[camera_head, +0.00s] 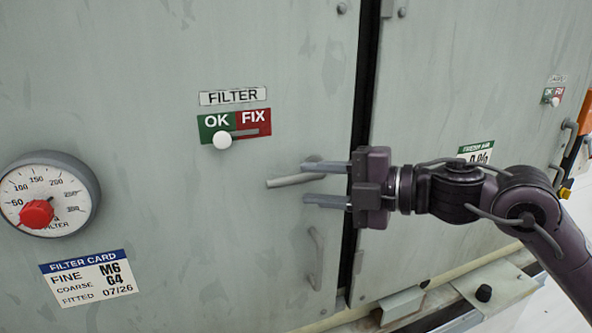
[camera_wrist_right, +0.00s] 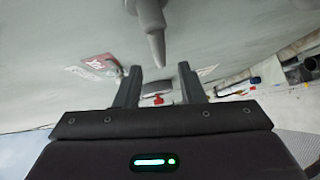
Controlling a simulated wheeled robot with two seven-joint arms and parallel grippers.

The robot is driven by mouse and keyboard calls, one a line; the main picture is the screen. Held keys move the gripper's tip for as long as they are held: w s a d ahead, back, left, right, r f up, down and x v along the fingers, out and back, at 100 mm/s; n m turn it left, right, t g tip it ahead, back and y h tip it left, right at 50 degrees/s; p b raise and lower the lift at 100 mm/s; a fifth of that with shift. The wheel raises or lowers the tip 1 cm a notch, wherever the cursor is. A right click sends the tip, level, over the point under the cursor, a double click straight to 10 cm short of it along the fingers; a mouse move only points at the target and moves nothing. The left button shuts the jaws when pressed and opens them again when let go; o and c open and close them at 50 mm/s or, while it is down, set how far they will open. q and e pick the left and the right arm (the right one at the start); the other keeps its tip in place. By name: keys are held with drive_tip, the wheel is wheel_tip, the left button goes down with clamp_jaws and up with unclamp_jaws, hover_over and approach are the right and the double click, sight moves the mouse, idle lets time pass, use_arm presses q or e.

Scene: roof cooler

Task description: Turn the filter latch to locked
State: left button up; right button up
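The filter latch (camera_head: 290,181) is a grey lever on the left door panel, below the FILTER sign. It lies nearly level in the head view, its free end to the left and slightly down. My right gripper (camera_head: 305,183) comes from the right with its fingers spread, one above and one below the lever's right part. In the right wrist view, the latch (camera_wrist_right: 155,40) hangs in from the top, its end near the gap between the open fingertips (camera_wrist_right: 158,75). No grip on it shows. I cannot tell whether a finger touches it. My left gripper is out of view.
A white knob (camera_head: 222,140) sits at the OK side of the OK/FIX plate (camera_head: 255,122). A dial gauge (camera_head: 55,185) with a red knob and a filter card (camera_head: 88,277) are at left. A grey door handle (camera_head: 316,257) is below the latch. A dark seam separates the panels.

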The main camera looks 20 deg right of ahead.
sight(293, 182)
drive_tip(key=p+x, duration=0.1)
drive_tip(key=x, duration=0.2)
drive_tip(key=shift+w+d+r+p, duration=0.1)
drive_tip(key=shift+d+r+p, duration=0.05)
drive_tip(key=shift+p, duration=0.15)
drive_tip(key=shift+w+a, duration=0.15)
drive_tip(key=shift+a, duration=0.1)
drive_tip(key=shift+w+a+f, duration=0.2)
drive_tip(key=shift+a+f, duration=0.05)
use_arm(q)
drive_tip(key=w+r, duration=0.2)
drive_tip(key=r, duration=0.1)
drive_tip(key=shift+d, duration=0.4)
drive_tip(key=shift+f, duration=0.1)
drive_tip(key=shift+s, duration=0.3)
use_arm(e)
clamp_jaws()
